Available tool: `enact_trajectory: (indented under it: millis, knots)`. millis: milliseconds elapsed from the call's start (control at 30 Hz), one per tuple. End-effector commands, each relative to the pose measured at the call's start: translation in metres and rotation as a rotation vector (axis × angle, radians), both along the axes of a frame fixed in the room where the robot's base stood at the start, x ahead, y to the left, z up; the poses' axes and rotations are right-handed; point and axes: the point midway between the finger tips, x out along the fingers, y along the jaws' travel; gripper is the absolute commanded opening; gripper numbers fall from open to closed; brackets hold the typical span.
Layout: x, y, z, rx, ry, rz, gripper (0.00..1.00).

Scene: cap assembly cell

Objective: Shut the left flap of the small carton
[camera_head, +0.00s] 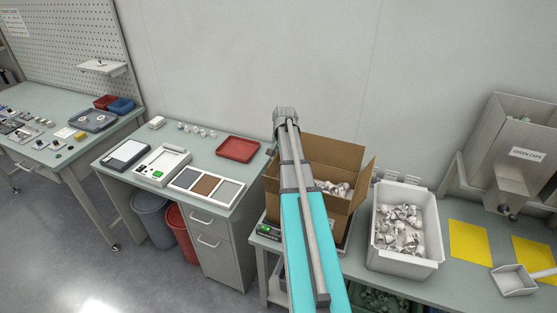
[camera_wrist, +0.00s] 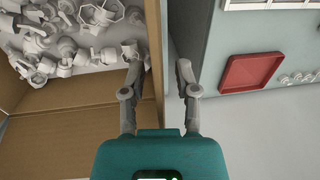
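The small carton (camera_head: 338,158) is an open brown box with white parts (camera_head: 338,189) inside. Its back flap stands up and its right flap (camera_head: 363,183) leans up and outward. The left flap is mostly hidden behind my arm in the head view; a brown strip of the carton's left side (camera_wrist: 155,40) shows nearly edge-on in the wrist view. My gripper (camera_wrist: 157,62) is open, with one finger over the carton's inside and the other outside. The strip runs between the fingers with visible gaps; I cannot tell how deep they reach. The fingers are hidden in the head view.
A white bin (camera_head: 403,258) of white parts stands right of the carton. A red tray (camera_head: 238,149) lies on the left bench, also seen in the wrist view (camera_wrist: 251,73). A dispenser (camera_head: 505,160) and yellow mats (camera_head: 469,242) are farther right. The wall is close behind.

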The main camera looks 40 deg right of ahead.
Motion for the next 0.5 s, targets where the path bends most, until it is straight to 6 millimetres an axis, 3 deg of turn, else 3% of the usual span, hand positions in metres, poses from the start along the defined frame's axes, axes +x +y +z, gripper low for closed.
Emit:
enact_trajectory:
  millis: [267, 467, 500]
  knots:
    - [0.0001, 0.0000, 0.0000, 0.000, 0.000, 0.000, 0.38]
    - [0.0000, 0.0000, 0.0000, 0.000, 0.000, 0.000, 0.01]
    - [0.0000, 0.0000, 0.0000, 0.000, 0.000, 0.000, 0.00]
